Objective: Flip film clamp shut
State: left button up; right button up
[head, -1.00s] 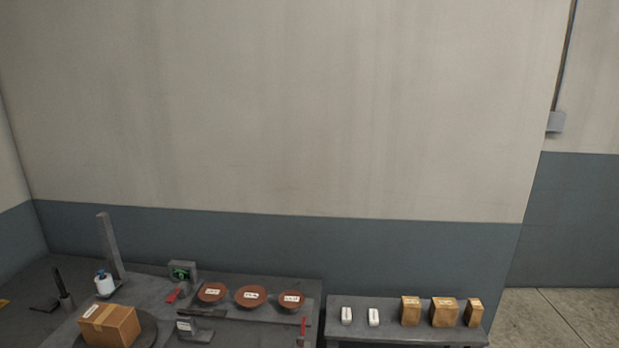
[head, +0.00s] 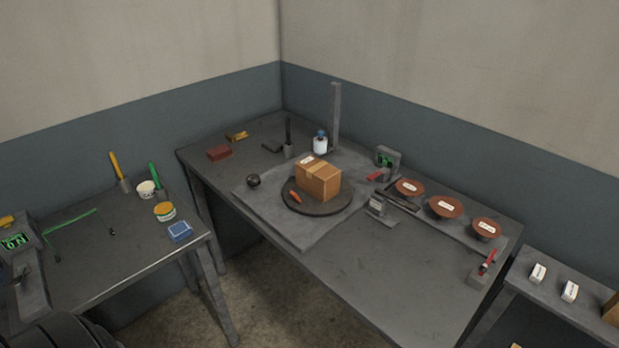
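No part is plainly marked as the film clamp. A small grey block with a raised red lever (head: 487,263) sits at the right end of the long grey table (head: 390,275). A second red handle (head: 376,177) lies low beside a small green-display box (head: 387,157). A white roll with a blue top (head: 320,143) stands at the foot of a grey post (head: 335,115). A taped cardboard box (head: 318,180) sits on a dark round turntable (head: 316,204), with an orange item in front of it. Neither gripper is in view.
Three brown dishes with labels, one of them here (head: 445,207), line the table's back right. A side table (head: 130,255) at left holds tubs, a blue block (head: 180,231) and a display device. A lower shelf (head: 560,300) stands right. The long table's front right is mostly clear.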

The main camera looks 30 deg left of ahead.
aim_at(295, 196)
jog(key=u, duration=0.95)
